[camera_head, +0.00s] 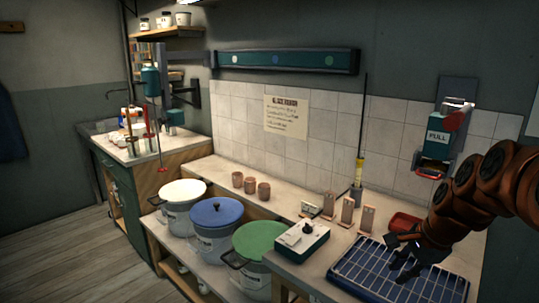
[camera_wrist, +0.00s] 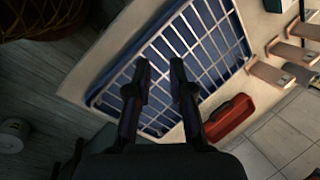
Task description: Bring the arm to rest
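My arm reaches in from the right in the head view, and my gripper (camera_head: 405,260) hangs above the blue tray with a white wire rack (camera_head: 365,275) on the counter. In the wrist view the two dark fingers of my gripper (camera_wrist: 160,72) stand apart with nothing between them. The wire rack (camera_wrist: 215,25) lies below the fingertips there. No object is held.
A red container (camera_head: 405,222) sits behind the rack, beside wooden stands (camera_head: 348,210). A white box with a knob (camera_head: 302,240) stands left of the rack. Lidded buckets in white (camera_head: 183,192), blue (camera_head: 216,211) and green (camera_head: 260,243) stand further left. Three clay cups (camera_head: 250,185) are behind.

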